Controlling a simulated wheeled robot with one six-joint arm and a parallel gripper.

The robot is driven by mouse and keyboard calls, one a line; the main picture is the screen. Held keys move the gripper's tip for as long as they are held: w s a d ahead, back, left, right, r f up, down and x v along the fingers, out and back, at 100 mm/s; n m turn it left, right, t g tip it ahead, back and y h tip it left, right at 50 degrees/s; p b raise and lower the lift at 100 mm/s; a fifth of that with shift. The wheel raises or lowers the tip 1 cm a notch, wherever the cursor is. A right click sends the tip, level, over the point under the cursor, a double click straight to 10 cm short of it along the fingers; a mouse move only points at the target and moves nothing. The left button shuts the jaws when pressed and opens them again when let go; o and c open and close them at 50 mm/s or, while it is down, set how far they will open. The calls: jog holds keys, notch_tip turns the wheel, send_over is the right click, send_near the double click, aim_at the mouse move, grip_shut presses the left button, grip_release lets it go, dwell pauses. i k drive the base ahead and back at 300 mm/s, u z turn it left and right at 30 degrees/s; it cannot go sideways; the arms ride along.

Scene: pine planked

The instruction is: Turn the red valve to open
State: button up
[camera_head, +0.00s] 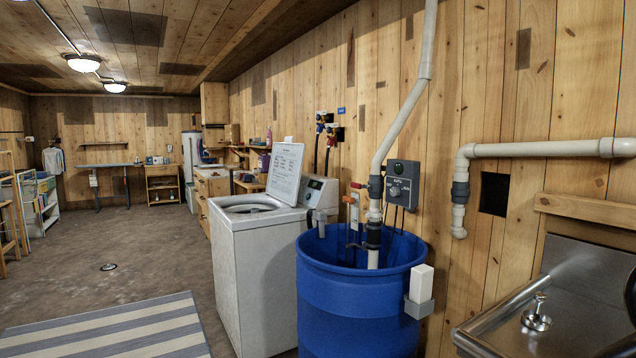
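Two small taps with red parts hang on the plank wall above the washing machine. Another small red-orange handle (357,186) shows above the blue barrel, left of the white pipe. At this size I cannot tell which way either red handle is turned. My gripper is not in view.
A white top-loading washing machine (255,270) with its lid up stands below the taps. A blue barrel (350,310) stands to its right, before the wall. A metal sink (590,290) is at far right. Open floor (150,240) and a striped rug (110,330) lie left.

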aim_at(355, 185)
jog(key=u, duration=0.1)
jog(key=i, duration=0.9)
jog(key=u, duration=0.1)
jog(key=k, duration=0.6)
jog(key=u, duration=1)
jog(key=i, duration=0.9)
jog(key=u, duration=0.7)
jog(key=i, duration=1.8)
jog(key=z, duration=1.7)
jog(key=i, duration=1.1)
jog(key=z, duration=0.35)
